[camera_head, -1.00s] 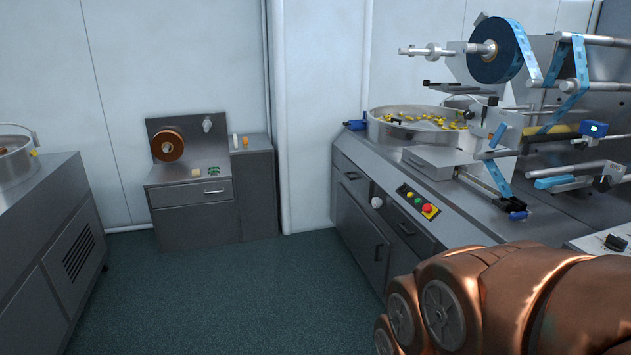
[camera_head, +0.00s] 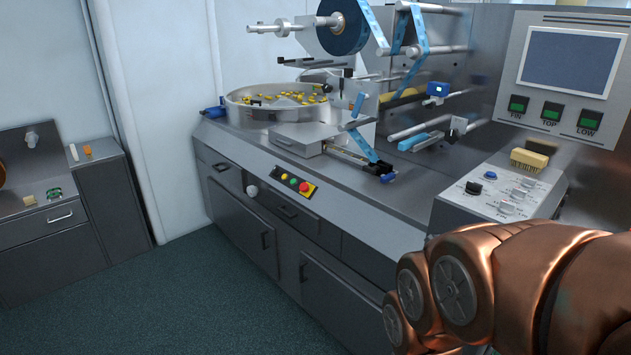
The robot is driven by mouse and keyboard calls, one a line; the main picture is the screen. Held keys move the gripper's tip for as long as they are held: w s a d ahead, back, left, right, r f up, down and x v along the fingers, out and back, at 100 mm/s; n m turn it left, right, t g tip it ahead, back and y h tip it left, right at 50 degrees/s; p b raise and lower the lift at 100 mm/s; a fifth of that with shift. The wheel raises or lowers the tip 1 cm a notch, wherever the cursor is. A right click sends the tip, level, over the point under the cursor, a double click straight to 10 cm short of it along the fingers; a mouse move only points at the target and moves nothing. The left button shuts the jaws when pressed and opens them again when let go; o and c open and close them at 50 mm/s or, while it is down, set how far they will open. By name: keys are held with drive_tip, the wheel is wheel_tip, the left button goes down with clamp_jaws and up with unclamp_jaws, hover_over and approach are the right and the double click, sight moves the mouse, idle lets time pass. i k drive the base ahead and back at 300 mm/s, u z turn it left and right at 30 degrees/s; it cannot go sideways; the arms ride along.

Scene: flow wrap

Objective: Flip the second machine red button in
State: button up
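The copper-coloured links of my arm fill the lower right of the head view and cover part of the machine's front. My gripper is not in view. Whether this machine is the second one, I cannot tell from this view.
A control box (camera_head: 500,192) with knobs stands on the machine at right, below a screen (camera_head: 572,60). A round bowl (camera_head: 262,112) holds yellow pieces. A low grey cabinet (camera_head: 94,190) stands at left. The dark floor (camera_head: 200,310) in front is clear.

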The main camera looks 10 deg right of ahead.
sight(304, 187)
drive_tip(key=z, duration=0.2)
drive_tip(key=i, duration=1.15)
drive_tip(key=u, duration=0.9)
drive_tip(key=i, duration=0.8)
drive_tip(key=u, duration=0.8)
